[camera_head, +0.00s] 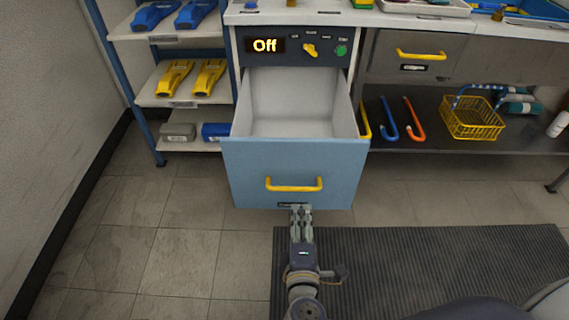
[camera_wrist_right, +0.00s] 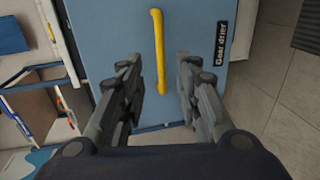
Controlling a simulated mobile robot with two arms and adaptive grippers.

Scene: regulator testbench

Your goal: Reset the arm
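My right gripper (camera_head: 301,212) is in front of the open blue drawer (camera_head: 240,170), just below its yellow handle (camera_head: 294,185). In the right wrist view the gripper (camera_wrist_right: 160,88) has its fingers apart, with nothing held between them. The yellow handle (camera_wrist_right: 158,45) shows ahead, its end near the gap between the fingertips; whether a finger touches the drawer front is unclear. The drawer is pulled out and its visible inside looks empty. My left gripper is not in view.
Above the drawer a panel (camera_head: 280,45) reads "Off". Shelves (camera_head: 165,32) with blue and yellow tools stand at the left. At the right are a closed grey drawer (camera_head: 385,55) and a yellow basket (camera_head: 472,120). The floor (camera_head: 180,265) is clear beside a dark mat (camera_head: 420,260).

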